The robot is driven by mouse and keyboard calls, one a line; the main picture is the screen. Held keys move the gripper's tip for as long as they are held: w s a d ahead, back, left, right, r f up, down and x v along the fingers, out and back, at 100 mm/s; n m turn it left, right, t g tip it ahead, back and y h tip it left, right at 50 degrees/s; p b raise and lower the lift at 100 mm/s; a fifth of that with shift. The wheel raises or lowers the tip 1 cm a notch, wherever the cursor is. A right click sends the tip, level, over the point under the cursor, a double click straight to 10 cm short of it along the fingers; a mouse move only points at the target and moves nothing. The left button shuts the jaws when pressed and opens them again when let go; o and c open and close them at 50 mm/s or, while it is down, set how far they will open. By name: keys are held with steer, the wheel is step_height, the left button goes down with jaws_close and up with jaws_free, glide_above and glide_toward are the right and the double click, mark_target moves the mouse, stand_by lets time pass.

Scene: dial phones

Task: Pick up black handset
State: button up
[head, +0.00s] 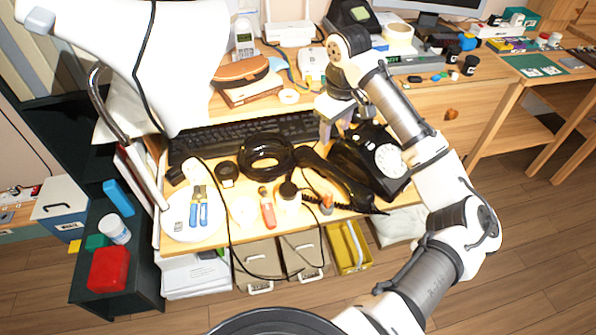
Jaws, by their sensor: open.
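A black dial phone (364,158) with a white round dial stands at the right front of the wooden desk. The black handset (335,178) lies off its cradle, along the phone's left side, slanting toward the desk's front edge. My gripper (338,128) points down just above the far end of the handset and the phone's back left corner. It is open and holds nothing that I can see. The exact gap between the fingers and the handset cannot be told.
A black keyboard (240,138) lies behind the handset. A black cable coil (266,156), a dark-lidded jar (289,194) and a red-handled tool (267,208) lie to its left. A white plate (196,228) holds pliers. Wooden desk (455,92) continues at right.

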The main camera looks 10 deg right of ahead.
mark_target(332, 169)
steer(key=shift+g, duration=0.5)
steer(key=f, duration=0.2)
steer(key=s+f, duration=0.1)
steer(key=f, duration=0.2)
steer(key=f+b, duration=0.1)
steer(key=f, duration=0.2)
steer(key=shift+s+d+f, duration=0.2)
steer(key=shift+s+d, duration=0.05)
steer(key=shift+s, duration=0.1)
steer(key=shift+a+f, duration=0.2)
steer(key=shift+f, duration=1.15)
steer(key=shift+a+f, duration=0.15)
steer(key=shift+f, duration=1.15)
steer(key=shift+c, duration=0.4)
jaws_close()
